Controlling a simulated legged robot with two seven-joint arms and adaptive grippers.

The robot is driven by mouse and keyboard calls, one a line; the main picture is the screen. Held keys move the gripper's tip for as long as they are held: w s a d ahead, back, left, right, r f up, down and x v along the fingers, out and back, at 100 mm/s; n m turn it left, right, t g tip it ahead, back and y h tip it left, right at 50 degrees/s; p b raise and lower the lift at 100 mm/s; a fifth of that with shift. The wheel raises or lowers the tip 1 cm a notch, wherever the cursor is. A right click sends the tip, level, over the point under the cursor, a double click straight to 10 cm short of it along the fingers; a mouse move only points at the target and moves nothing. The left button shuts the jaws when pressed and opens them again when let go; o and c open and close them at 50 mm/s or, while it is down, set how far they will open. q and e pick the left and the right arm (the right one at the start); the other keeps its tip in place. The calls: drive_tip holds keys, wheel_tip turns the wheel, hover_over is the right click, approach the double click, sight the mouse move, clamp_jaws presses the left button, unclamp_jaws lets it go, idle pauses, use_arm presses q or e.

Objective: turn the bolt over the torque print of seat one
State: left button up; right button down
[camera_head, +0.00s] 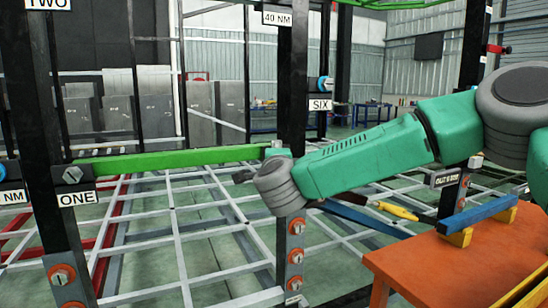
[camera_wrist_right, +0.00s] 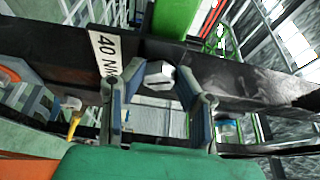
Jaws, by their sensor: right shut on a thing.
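My right gripper (camera_wrist_right: 155,82) shows in the right wrist view, its two fingers on either side of a grey hex bolt head (camera_wrist_right: 158,73), shut on it. That bolt sits on a dark post (camera_wrist_right: 230,82), with a white print reading "40 NM" (camera_wrist_right: 103,55) beside it. My left gripper is not in view.
A green bar (camera_head: 170,160) runs between the left and middle posts. Orange-ringed bolts (camera_head: 297,226) sit lower on the middle post. A "SIX" print (camera_head: 320,104) is behind. An orange table (camera_head: 470,262) with a blue bar (camera_head: 478,214) stands at front right.

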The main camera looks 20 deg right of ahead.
drive_tip(key=shift+d+f, duration=0.1)
drive_tip(key=shift+f, duration=0.35)
drive_tip(key=c, duration=1.2)
unclamp_jaws()
drive_tip(key=shift+d, duration=0.1)
drive_tip(key=shift+d+r, duration=0.1)
drive_tip(key=shift+r, duration=0.1)
drive_tip(key=v, duration=1.2)
drive_tip(key=shift+f, duration=0.1)
